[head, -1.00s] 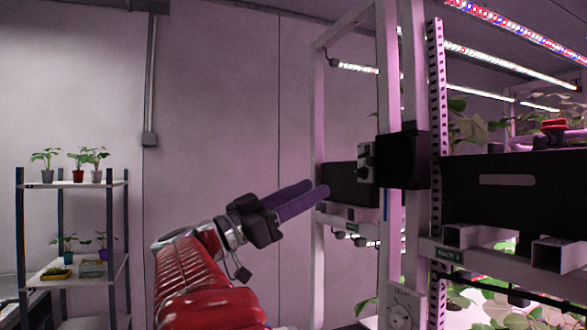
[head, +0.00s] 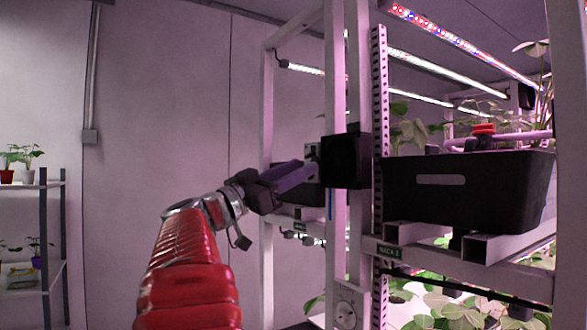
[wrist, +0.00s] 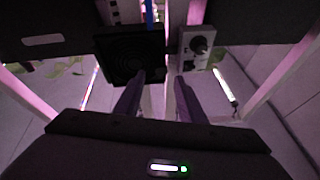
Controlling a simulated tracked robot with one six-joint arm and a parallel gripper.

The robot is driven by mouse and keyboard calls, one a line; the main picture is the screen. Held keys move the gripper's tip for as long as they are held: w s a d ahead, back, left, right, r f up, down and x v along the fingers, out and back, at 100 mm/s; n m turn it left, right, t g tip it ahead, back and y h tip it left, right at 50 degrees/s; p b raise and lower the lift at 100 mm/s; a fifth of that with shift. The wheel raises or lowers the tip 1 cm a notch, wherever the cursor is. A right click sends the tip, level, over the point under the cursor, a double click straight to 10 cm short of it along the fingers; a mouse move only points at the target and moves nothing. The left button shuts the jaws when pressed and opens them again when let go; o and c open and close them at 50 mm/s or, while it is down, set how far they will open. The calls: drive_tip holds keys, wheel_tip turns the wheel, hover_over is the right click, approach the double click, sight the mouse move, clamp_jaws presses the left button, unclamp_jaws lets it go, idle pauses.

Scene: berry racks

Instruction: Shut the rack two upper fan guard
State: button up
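The rack two upper fan unit (head: 346,160) is a black square box on the white rack post. In the wrist view its dark square face (wrist: 132,56) shows a faint round grille, upper left of centre. Whether its guard stands ajar is too dark to tell. A small grey box with a black knob (wrist: 196,47) sits beside it. My gripper (head: 308,168) has purple fingers pointing at this pair in the head view. In the wrist view my gripper (wrist: 160,76) is open and empty; its left fingertip overlaps the fan's lower edge. Contact cannot be told.
The black planter (head: 470,190) rests on the rack's white beams to the right. A white post (head: 268,240) stands behind my gripper. A socket (head: 346,308) sits lower on the rack. A plant shelf (head: 45,240) stands far left, with open room between.

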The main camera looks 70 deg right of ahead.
drive_tip(key=shift+x, duration=0.85)
clamp_jaws()
drive_tip(key=c, duration=0.8)
unclamp_jaws()
drive_tip(key=shift+c, duration=0.2)
drive_tip(key=o, duration=0.8)
drive_tip(key=shift+o, duration=0.2)
